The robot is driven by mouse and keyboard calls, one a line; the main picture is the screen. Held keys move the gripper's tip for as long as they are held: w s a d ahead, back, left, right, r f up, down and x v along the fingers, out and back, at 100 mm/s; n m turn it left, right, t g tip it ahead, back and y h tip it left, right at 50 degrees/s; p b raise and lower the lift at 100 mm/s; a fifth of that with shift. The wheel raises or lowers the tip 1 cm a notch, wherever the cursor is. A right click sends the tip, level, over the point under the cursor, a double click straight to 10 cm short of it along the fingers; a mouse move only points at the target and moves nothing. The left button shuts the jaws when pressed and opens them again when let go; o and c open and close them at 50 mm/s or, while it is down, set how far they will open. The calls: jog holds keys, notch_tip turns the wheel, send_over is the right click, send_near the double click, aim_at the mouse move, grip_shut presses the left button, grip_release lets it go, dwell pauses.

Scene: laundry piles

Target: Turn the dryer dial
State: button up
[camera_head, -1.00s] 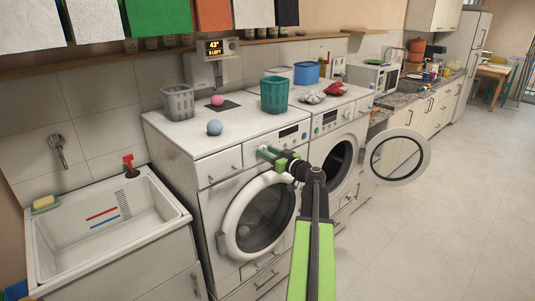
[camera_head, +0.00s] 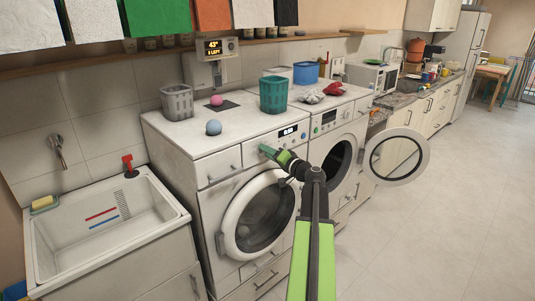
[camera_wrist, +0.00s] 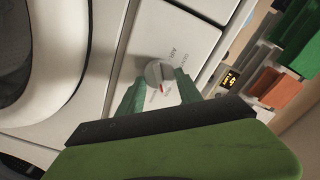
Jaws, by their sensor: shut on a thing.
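The dial (camera_wrist: 158,72) is a round grey-white knob with a red mark on a white control panel, seen in the wrist view. Printed lettering, partly readable as "AIR", stands beside it. My gripper (camera_wrist: 160,84) has its green fingers on either side of the dial and is shut on it. In the head view my gripper (camera_head: 270,151) is at the panel of the left front-loading machine (camera_head: 222,205) and hides the dial there. That machine's round door is closed. Its display (camera_head: 289,132) is lit with small digits.
The right machine's round door (camera_head: 397,157) stands open into the aisle. A grey basket (camera_head: 178,102), a teal basket (camera_head: 273,95) and a blue ball (camera_head: 214,128) are on top of the machines. A sink (camera_head: 105,220) is at left. The floor at right is clear.

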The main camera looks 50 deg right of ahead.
jog(key=m, duration=0.4)
jog(key=shift+f+m, duration=0.1)
jog(key=shift+m, duration=0.3)
dwell(0.4)
jog(key=o, duration=1.3)
jog(key=shift+o, duration=0.2)
jog(key=s+a, duration=0.1)
jog(key=s, duration=1.6)
jog(key=shift+s, duration=0.2)
jog(key=shift+a, duration=0.1)
